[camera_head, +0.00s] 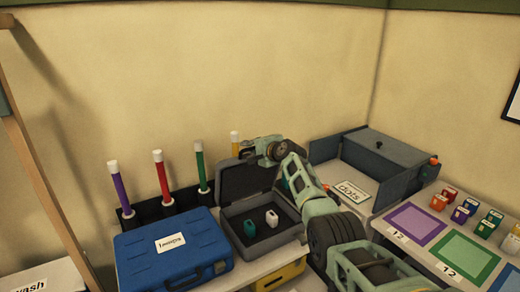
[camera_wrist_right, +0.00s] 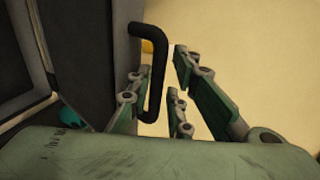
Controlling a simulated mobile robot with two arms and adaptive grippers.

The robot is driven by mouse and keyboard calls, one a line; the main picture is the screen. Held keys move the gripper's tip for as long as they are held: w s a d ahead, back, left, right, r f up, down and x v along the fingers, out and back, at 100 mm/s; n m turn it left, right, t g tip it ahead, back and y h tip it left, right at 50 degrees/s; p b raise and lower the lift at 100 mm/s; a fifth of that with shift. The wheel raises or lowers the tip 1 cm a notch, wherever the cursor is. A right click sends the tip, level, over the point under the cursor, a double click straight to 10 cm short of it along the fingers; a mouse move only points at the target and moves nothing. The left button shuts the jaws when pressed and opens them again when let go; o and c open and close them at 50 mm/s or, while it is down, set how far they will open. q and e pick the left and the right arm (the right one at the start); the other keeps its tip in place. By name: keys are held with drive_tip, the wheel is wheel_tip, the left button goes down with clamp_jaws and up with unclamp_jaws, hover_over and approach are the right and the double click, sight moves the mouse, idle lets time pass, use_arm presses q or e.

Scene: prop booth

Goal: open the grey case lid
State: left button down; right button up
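The grey case (camera_head: 283,238) sits open on the table, right of the blue case. Its lid (camera_head: 243,180) stands raised, roughly upright, at the back of its base. A dark green item (camera_head: 249,228) and a white item (camera_head: 272,218) are in the base. My right arm reaches across the case's right side, with its wrist at the lid's top edge. In the right wrist view, my right gripper (camera_wrist_right: 160,100) has its fingers apart, with the lid's black handle (camera_wrist_right: 157,50) between them. The dark lid (camera_wrist_right: 105,60) fills that view's left. My left gripper is out of view.
A blue case (camera_head: 140,262) stands left of the grey case. Purple, red and green tubes (camera_head: 159,175) stand in a black rack behind it. A grey bin (camera_head: 395,150) labelled "dots" is at the right. Coloured mats (camera_head: 463,258) and several small bottles lie further right.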

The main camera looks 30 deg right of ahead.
drive_tip(key=v, duration=1.1)
drive_tip(key=shift+s+d+r, duration=0.15)
drive_tip(key=shift+s, duration=0.2)
